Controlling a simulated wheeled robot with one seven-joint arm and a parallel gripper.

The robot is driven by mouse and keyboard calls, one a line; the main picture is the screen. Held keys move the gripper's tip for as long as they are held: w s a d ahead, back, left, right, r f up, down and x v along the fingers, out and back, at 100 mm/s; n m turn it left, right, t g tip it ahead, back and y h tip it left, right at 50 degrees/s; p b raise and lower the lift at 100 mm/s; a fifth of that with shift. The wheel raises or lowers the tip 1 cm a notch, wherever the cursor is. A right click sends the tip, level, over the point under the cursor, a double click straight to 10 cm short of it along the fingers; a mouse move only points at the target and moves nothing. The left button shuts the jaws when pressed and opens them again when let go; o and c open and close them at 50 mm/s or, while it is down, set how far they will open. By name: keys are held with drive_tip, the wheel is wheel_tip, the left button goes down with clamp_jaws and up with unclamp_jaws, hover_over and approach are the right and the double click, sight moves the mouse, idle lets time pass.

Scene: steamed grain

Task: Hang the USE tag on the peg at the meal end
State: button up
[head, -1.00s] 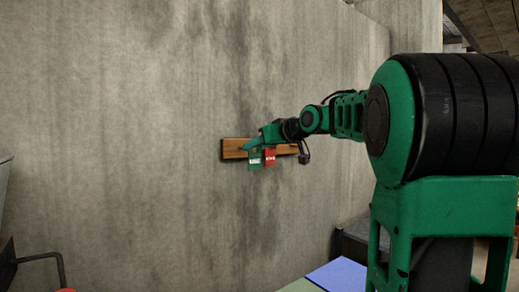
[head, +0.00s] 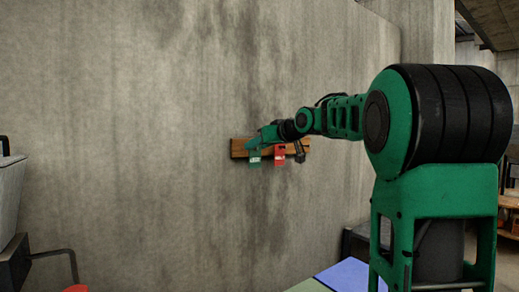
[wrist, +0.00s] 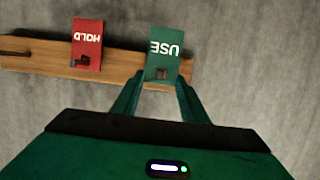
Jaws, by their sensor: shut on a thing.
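The green USE tag (wrist: 165,45) is between the fingertips of my gripper (wrist: 160,82) in the wrist view, in front of the wooden board (wrist: 115,68). It shows upside down there, with a small dark piece (wrist: 160,74) at its edge; I cannot tell whether that is a peg through it. The red HOLD tag (wrist: 87,38) is at a dark peg (wrist: 80,62) on the same board. In the head view, the USE tag (head: 254,159) hangs at my gripper (head: 256,146), left of the HOLD tag (head: 279,158). Whether the USE tag touches the board is unclear.
Another dark peg (wrist: 14,53) shows near the far left of the board in the wrist view. The concrete wall (head: 140,130) around the board is bare. A grey bin (head: 10,195) stands at the left edge; a blue and green surface (head: 345,275) lies low at the right.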

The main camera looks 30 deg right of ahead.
drive_tip(key=shift+r+x, duration=0.1)
drive_tip(key=shift+x, duration=0.55)
drive_tip(key=shift+r+x, duration=0.15)
drive_tip(key=shift+x, duration=0.55)
drive_tip(key=o, duration=1.1)
drive_tip(key=v, duration=1)
drive_tip(key=shift+s, duration=0.2)
